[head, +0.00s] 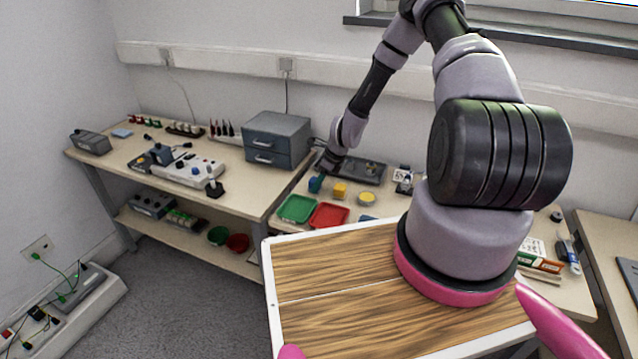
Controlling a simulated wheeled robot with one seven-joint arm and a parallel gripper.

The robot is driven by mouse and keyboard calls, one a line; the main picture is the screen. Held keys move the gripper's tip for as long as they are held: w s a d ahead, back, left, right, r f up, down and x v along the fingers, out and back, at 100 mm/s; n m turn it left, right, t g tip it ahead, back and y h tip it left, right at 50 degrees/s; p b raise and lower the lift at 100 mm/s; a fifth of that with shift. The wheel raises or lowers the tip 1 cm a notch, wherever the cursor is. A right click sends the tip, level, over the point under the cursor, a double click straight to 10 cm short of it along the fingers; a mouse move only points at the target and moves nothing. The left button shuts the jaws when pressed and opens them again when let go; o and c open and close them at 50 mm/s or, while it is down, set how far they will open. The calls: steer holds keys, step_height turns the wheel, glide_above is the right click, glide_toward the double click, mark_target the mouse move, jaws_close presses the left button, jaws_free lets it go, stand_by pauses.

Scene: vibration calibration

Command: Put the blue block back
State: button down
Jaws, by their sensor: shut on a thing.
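The blue block (315,185), teal-blue and small in this view, is at the tip of my gripper (320,173). My gripper points down over the back table, just behind the green tray (283,216) and left of a yellow block (340,190). It is shut on the blue block. The fingers are small and dark, and whether the block touches the table cannot be told. Another flat blue piece (367,218) shows at the table's front edge, partly hidden by the wooden top.
A red tray (328,216) stands beside the green one. A yellow round piece (367,199) and a dark flat device (362,171) lie to the right. A grey drawer unit (278,138) stands close on the left. My arm hides part of the table's right side.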

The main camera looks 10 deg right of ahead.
steer(key=shift+c, duration=1.5)
jaws_free()
steer(key=shift+f, duration=0.1)
